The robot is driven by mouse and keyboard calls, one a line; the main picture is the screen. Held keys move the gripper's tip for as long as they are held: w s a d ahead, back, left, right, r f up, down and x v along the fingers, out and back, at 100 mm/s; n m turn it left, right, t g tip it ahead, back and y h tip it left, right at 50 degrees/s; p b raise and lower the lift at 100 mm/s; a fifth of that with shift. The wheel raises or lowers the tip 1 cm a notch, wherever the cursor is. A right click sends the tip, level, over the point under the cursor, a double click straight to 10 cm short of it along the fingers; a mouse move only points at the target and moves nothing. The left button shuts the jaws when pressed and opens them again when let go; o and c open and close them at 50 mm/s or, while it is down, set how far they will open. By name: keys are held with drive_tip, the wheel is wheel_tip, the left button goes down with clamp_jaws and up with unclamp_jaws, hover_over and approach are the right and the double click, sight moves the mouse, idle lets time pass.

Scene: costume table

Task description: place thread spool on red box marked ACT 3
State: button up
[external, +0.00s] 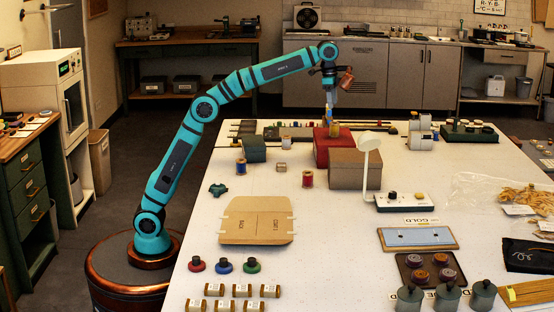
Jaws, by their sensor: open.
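The red box (335,152) stands mid-table toward the back, beside a grey-brown box. No marking on it is readable at this size. My gripper (330,112) points down just over the red box's top and is open. A small yellow-and-blue thing, perhaps a thread spool (334,130), shows at the fingertips, upright over the red lid. I cannot tell whether it touches the lid or the fingers. Other thread spools stand on the table: a red one (307,179) in front of the box and a blue one (241,166) to the left.
A grey-brown box (358,169) stands close at the red box's right front, with a white lamp-like stand (367,160) beside it. A dark green box (254,149) is to the left. A flat cardboard piece (257,220) lies in front. The table between is mostly clear.

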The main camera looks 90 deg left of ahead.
drive_tip(key=s+d+r+n+t, duration=0.1)
drive_tip(key=s+d+r+t, duration=0.2)
drive_tip(key=s, duration=1)
drive_tip(key=s+r+n+t, duration=0.1)
drive_tip(key=s+r+t, duration=0.35)
drive_tip(key=s, duration=0.75)
drive_tip(key=s+d+f+t, duration=0.1)
drive_tip(key=s+f+t, duration=0.3)
drive_tip(key=s+f, duration=0.3)
drive_tip(key=s+f+n+t, duration=0.1)
drive_tip(key=s+f+t, duration=0.3)
drive_tip(key=s, duration=1.3)
wheel_tip(320, 180, down, 3)
drive_tip(key=shift+s+d+r+n, duration=0.1)
drive_tip(key=shift+s+d+n, duration=0.2)
drive_tip(key=shift+s+d, duration=0.1)
